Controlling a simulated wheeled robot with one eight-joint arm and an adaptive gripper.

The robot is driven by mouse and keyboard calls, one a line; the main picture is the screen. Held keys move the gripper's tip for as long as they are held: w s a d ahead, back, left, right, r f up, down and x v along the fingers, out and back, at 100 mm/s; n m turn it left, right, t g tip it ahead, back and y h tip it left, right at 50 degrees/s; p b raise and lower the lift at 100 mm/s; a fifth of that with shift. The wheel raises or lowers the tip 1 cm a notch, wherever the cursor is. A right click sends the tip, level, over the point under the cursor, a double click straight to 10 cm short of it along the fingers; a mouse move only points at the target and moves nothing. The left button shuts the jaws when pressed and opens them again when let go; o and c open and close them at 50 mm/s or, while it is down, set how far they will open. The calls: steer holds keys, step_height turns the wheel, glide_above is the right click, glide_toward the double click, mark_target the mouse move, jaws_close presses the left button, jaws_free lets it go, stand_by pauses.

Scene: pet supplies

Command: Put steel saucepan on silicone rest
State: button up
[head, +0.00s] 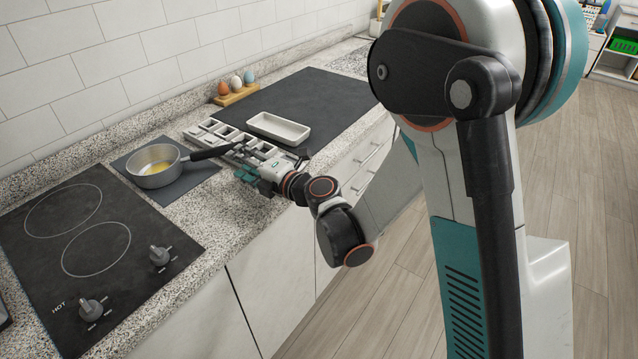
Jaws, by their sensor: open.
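My gripper (262,167), with teal and dark parts, is open at the rack's front right, to the right of the saucepan. It looks empty and apart from the handle. The fingertips are small and partly lost against the rack.
The black hob (95,250) with two rings and knobs lies at left. The compartmented rack (205,130) stands right of the rest. A white dish (278,128) lies on a dark mat (335,97). Eggs stand in a wooden holder (238,97) by the wall.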

steer(key=shift+w+d+r, duration=0.1)
steer(key=shift+w+r, duration=0.05)
steer(key=shift+r, duration=0.1)
steer(key=w+d+r+m+t+h, duration=0.2)
steer(key=d+r+m+t+h, duration=0.25)
steer(key=d+r+m, duration=0.55)
steer(key=s+d+r+m+t+h, duration=0.1)
steer(key=s+d+r+m+h, duration=0.2)
steer(key=d, duration=0.5)
steer(key=s+d+r+m+h, duration=0.1)
steer(key=d+r+m+h, duration=0.3)
steer(key=d, duration=0.3)
steer(key=s+d+f+m+g+h, duration=0.3)
steer(key=s+d+f+m+g, duration=0.15)
steer(key=s+d+m, duration=0.55)
steer(key=s+a+f+m+g+y, duration=0.1)
steer(key=s+f, duration=0.3)
steer(key=s, duration=0.4)
steer(key=s+a+f+g+y, duration=0.1)
steer(key=s+f+g, duration=0.3)
steer(key=s, duration=0.4)
steer(key=shift+s+a+m, duration=0.4)
steer(key=shift+a, duration=0.15)
